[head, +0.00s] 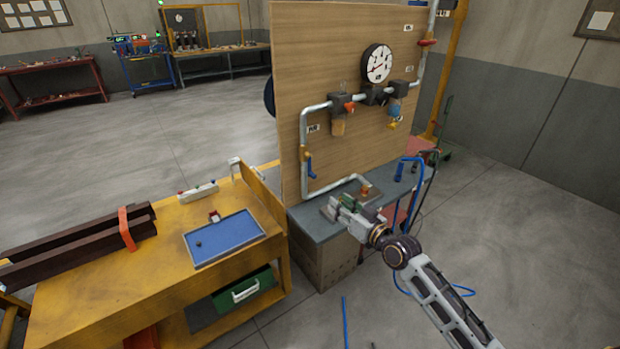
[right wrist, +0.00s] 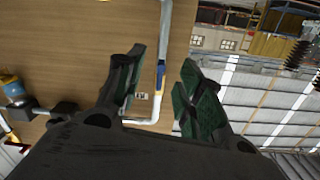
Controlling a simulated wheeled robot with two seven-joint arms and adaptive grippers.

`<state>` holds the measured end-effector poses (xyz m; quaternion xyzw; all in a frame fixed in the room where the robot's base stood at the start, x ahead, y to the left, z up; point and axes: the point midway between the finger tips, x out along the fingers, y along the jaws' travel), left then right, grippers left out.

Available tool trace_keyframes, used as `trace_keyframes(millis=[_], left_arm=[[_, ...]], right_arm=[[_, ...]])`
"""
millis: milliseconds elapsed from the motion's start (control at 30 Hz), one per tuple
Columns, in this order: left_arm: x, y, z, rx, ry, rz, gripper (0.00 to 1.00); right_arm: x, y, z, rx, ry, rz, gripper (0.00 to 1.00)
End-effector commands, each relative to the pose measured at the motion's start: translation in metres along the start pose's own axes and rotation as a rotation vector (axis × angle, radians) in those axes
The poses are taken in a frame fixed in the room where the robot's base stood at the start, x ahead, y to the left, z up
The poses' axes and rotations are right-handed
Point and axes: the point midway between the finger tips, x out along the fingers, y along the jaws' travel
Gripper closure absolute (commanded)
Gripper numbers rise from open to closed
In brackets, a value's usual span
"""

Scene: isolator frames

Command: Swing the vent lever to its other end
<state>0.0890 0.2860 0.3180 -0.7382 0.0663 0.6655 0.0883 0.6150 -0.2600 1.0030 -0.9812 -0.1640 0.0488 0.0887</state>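A panel board (head: 350,60) carries silver piping with several coloured levers. On the left vertical pipe, a blue lever (head: 310,168) hangs down below a yellow valve body. A red lever (head: 427,42) sits on the upper right pipe. The labels are too small to read, so I cannot tell which is the vent lever. My right gripper (head: 341,204) is below and in front of the board, over the grey bench. In the right wrist view it (right wrist: 162,58) is open and empty, with the pipe and a blue lever (right wrist: 160,76) beyond its fingers. My left gripper is not in view.
A gauge (head: 378,63) is on the board. A yellow workbench (head: 110,285) with a blue tray (head: 224,238) stands to the left. Blue hose (head: 412,160) loops beside the grey bench (head: 312,222). Floor is clear at right.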

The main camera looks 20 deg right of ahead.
Motion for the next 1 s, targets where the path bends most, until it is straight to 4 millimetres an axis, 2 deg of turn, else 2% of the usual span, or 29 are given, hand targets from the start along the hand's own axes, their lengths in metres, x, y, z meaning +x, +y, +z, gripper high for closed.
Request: trace_keyframes(millis=[33, 100, 200, 667, 1000], left_arm=[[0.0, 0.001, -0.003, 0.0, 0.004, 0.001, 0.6], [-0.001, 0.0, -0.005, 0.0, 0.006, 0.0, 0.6], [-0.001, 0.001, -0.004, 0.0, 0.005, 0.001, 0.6], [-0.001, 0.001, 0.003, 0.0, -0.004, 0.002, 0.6], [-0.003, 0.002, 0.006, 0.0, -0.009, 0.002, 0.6]], right_arm=[[0.0, -0.003, -0.014, 0.0, 0.027, -0.01, 0.63], [-0.001, -0.006, -0.026, 0.003, 0.051, -0.019, 0.63], [-0.001, -0.007, -0.032, 0.005, 0.065, -0.024, 0.63], [0.002, -0.007, -0.032, 0.005, 0.064, -0.023, 0.63], [0.019, -0.007, -0.033, 0.007, 0.064, -0.022, 0.63]])
